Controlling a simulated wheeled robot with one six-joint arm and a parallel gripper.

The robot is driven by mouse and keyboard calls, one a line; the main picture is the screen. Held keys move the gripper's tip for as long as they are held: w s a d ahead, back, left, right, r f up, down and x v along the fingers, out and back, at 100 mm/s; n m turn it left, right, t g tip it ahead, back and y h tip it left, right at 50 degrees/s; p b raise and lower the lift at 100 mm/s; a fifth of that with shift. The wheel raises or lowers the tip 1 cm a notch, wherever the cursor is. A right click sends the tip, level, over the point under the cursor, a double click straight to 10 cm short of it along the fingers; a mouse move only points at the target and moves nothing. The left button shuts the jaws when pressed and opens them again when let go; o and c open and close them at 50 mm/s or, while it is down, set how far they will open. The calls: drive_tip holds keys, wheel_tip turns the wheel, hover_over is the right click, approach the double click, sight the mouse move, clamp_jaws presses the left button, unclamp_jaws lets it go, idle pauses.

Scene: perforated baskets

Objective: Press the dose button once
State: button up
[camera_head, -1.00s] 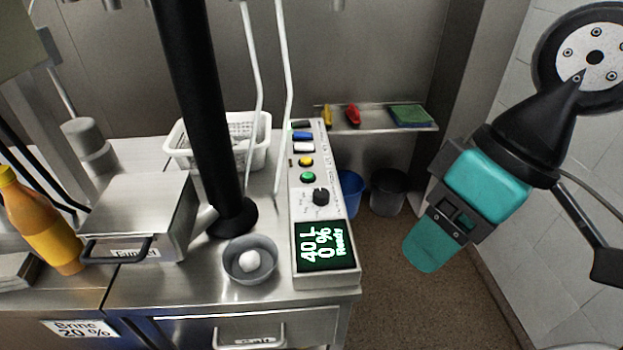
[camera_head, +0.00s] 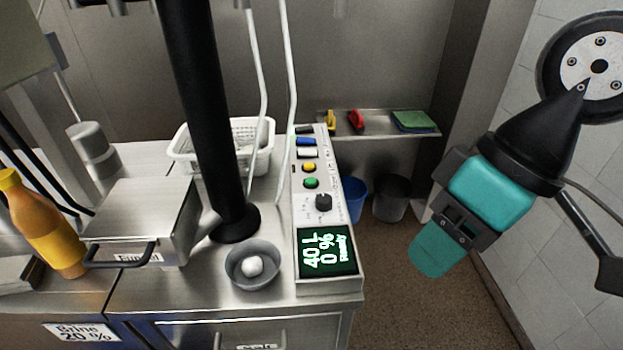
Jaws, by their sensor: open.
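The control panel (camera_head: 327,285) stands on the right end of the steel counter. It carries a green button (camera_head: 311,183), a yellow button (camera_head: 309,167), a white button (camera_head: 307,152), a blue button (camera_head: 306,141) and a black knob (camera_head: 323,202). Its display (camera_head: 327,250) reads "40 L 0 % Ready". The small labels are too small to read, so I cannot tell which one is the dose button. My gripper (camera_head: 438,250), with teal fingers, is open and empty. It hangs to the right of the panel, apart from it, and points down and left.
A grey bowl with a white ball (camera_head: 252,267) stands left of the display. A white perforated basket (camera_head: 262,160) is behind. An orange bottle (camera_head: 45,230) and a steel box (camera_head: 140,215) are at left. A shelf (camera_head: 375,131) and bins (camera_head: 390,198) stand beyond the panel.

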clamp_jaws()
idle(1.5)
